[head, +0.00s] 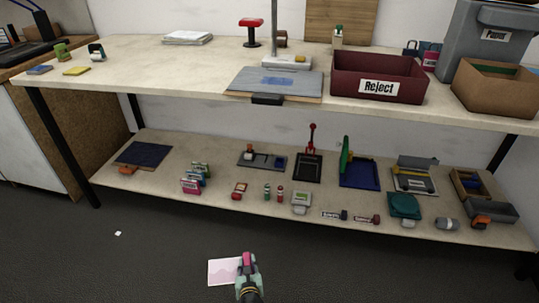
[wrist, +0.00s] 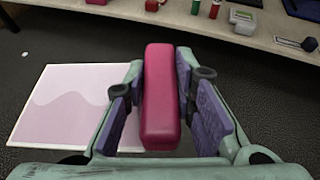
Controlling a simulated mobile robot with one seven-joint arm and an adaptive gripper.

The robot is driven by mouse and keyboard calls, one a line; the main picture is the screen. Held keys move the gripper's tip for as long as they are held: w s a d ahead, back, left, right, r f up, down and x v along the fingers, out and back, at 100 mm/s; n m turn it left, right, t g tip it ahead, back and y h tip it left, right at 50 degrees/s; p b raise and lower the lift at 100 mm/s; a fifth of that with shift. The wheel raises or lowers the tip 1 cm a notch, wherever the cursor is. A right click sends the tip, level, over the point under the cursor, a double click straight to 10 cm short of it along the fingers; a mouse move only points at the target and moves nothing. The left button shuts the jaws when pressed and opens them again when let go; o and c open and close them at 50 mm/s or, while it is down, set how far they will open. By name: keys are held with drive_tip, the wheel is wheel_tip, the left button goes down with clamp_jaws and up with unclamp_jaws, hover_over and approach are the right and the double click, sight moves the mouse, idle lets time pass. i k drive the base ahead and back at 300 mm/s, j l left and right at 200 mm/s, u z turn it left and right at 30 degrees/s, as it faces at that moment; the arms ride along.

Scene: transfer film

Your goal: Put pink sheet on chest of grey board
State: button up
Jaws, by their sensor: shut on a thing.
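My gripper (head: 246,258) is in front of the shelving, over the dark floor. In the wrist view its jaws (wrist: 165,100) are shut on an upright magenta-pink bar (wrist: 160,95). The pale pink sheet (wrist: 75,105), with a darker wavy print, reaches left from the bar and partly behind the jaws. It also shows in the head view (head: 222,271). I cannot tell whether the bar is fixed to the sheet. The grey board (head: 245,82) lies flat on the upper bench, with a bluish patch in its middle and a dark clip at its front edge, well away from my gripper.
A dark red Reject bin (head: 378,77) stands right of the board, with a brown carton (head: 495,88) beyond. A metal post (head: 274,28) rises behind the board. The lower shelf (head: 225,205) holds many small items. The upper bench is mostly clear left of the board.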

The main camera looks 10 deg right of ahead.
sight(277, 81)
drive_tip(key=i+j+z, duration=0.2)
drive_tip(key=i, duration=0.25)
drive_tip(key=i+j+z, duration=0.2)
drive_tip(key=i, duration=0.25)
drive_tip(key=i+j+z, duration=0.35)
drive_tip(key=j, duration=0.15)
drive_tip(key=j+z, duration=0.15)
drive_tip(key=j, duration=0.15)
drive_tip(key=k+j+z, duration=0.2)
drive_tip(key=j, duration=0.2)
drive_tip(key=k+j+z, duration=0.25)
drive_tip(key=j, duration=0.15)
drive_tip(key=k+j+z, duration=0.1)
drive_tip(key=k+j, duration=0.1)
drive_tip(key=k, duration=0.05)
